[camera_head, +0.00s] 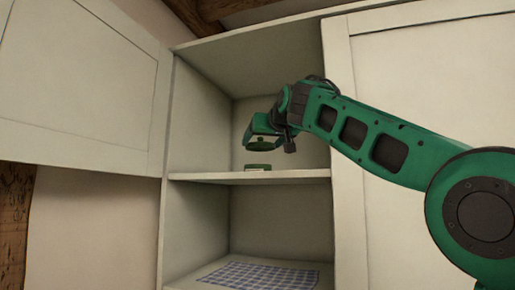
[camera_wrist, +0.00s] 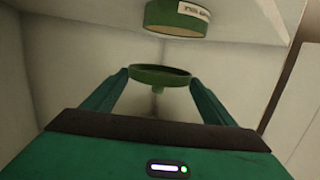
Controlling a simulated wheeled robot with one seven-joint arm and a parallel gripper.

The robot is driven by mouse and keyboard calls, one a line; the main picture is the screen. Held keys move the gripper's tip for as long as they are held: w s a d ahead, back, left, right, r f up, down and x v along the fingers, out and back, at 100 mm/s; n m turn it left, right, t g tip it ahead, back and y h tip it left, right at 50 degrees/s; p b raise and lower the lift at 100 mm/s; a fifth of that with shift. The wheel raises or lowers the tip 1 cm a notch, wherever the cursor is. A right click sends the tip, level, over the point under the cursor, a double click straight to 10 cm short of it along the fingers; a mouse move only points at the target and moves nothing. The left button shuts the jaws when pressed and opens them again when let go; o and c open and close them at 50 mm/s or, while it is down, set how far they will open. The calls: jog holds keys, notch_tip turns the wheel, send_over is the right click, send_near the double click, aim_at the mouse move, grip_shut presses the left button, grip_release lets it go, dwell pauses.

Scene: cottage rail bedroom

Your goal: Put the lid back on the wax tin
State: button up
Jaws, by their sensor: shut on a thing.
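The wax tin (camera_head: 258,167), green with a pale label, stands upright on the middle shelf at its front edge. It also shows in the wrist view (camera_wrist: 172,18), at the top and cut off by the frame. My gripper (camera_head: 262,139) is shut on the round green lid (camera_head: 260,145), which hangs above the tin with a clear gap between them. In the wrist view the lid (camera_wrist: 160,76) sits across both fingertips, hollow side showing.
The open white cupboard has a middle shelf (camera_head: 205,177), side walls close around my arm, and a swung-open door (camera_head: 75,85) at left. A blue checked cloth (camera_head: 262,274) lies on the lower shelf. The rest of the middle shelf looks clear.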

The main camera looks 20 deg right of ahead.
jog(key=shift+a, duration=0.4)
jog(key=shift+s+a+h, duration=0.2)
jog(key=shift+s+h, duration=0.1)
jog(key=shift+s, duration=0.05)
jog(key=shift+d+f, duration=0.1)
jog(key=shift+f, duration=2.75)
jog(key=shift+s+f, duration=0.1)
jog(key=shift+f, duration=0.4)
jog(key=o, duration=1.1)
jog(key=shift+s, duration=0.1)
